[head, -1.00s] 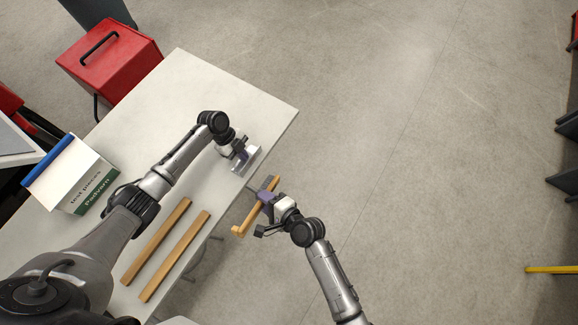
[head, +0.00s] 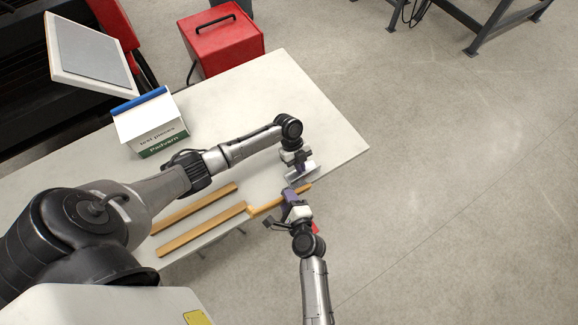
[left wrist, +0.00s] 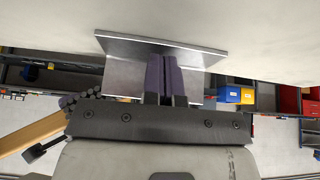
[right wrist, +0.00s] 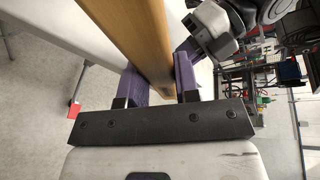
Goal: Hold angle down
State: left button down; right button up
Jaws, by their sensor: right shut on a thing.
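The metal angle (head: 303,173) lies near the table's front right edge. It also shows in the left wrist view (left wrist: 205,52). My left gripper (head: 298,164) is at the angle, its purple fingers (left wrist: 162,75) together against the upright flange; whether they press on it is unclear. My right gripper (head: 290,197) is shut on the wooden handle of a brush (head: 264,207), just off the table edge beside the angle. The handle runs between its fingers (right wrist: 160,82). Dark bristle-like tufts (left wrist: 78,99) show left of the angle in the left wrist view.
Two wooden bars (head: 196,208) (head: 202,233) lie along the white table's (head: 325,125) front edge. A white and green box (head: 150,125) stands farther back, with a red case (head: 222,42) behind the table. The table's back right is clear.

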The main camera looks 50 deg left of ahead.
jog(key=w, duration=0.2)
jog(key=w+d, duration=0.1)
jog(key=w, duration=0.4)
jog(key=shift+d, duration=0.25)
jog(key=s+a, duration=0.1)
jog(key=s, duration=0.7)
jog(key=shift+a, duration=0.2)
jog(key=shift+a, duration=0.4)
dwell(0.5)
jog(key=shift+w, duration=0.2)
jog(key=shift+w+d, duration=0.2)
jog(key=shift+w, duration=1.1)
jog(key=shift+w+d, duration=0.2)
jog(key=shift+w, duration=1.05)
jog(key=shift+w+d, duration=0.2)
jog(key=shift+w, duration=1.1)
jog(key=shift+s+a, duration=0.2)
jog(key=shift+s, duration=0.7)
jog(key=shift+s+a, duration=0.15)
jog(key=shift+s, duration=0.75)
jog(key=shift+s+a, duration=0.2)
jog(key=shift+s, duration=0.7)
jog(key=shift+s, duration=0.1)
